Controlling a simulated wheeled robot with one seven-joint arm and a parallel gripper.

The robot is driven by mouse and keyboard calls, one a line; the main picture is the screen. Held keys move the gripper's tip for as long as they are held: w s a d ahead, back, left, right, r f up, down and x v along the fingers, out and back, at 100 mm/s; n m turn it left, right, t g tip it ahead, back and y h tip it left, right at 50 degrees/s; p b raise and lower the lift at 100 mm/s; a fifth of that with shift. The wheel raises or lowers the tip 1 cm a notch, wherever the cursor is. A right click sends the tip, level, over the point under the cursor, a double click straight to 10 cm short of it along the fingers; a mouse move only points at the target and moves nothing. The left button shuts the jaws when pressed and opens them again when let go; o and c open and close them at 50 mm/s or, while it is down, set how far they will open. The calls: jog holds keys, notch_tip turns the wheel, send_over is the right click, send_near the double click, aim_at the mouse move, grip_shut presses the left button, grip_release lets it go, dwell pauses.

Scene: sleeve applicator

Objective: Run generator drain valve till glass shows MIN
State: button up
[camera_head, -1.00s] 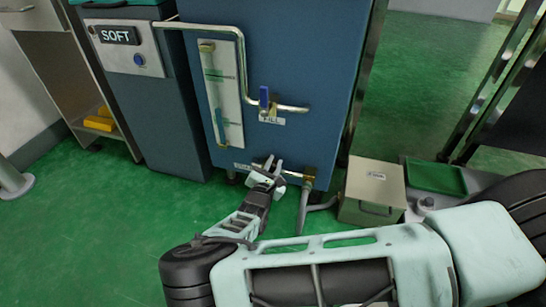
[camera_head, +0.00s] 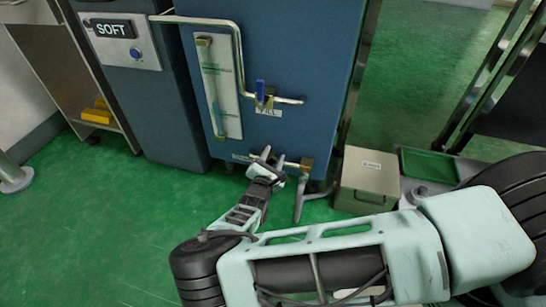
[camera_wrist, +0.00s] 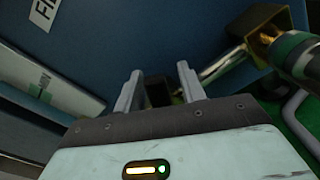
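The generator is a blue cabinet (camera_head: 290,60). Its sight glass (camera_head: 212,90) is on the front left, with pale blue liquid in the lower part; the marks are too small to read. A blue-handled valve (camera_head: 260,92) sits above the FILL label. Low on the front is the drain pipe with a brass fitting (camera_head: 305,165); it also shows in the wrist view (camera_wrist: 265,35). My gripper (camera_head: 268,156) is at the drain line, left of the fitting. In the wrist view its fingers (camera_wrist: 160,88) are apart, with a dark block, perhaps the drain valve handle, between or just beyond them. Contact cannot be told.
A beige box (camera_head: 367,180) and a green tray (camera_head: 433,170) stand right of the cabinet. A SOFT-labelled unit (camera_head: 125,75) stands to the left. A grey outlet pipe (camera_head: 300,205) hangs below the fitting. Green floor is clear at front left.

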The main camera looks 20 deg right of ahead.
jog(key=p+v, duration=0.5)
jog(key=v, duration=1.2)
jog(key=shift+s+a, duration=0.15)
jog(key=shift+r, duration=0.1)
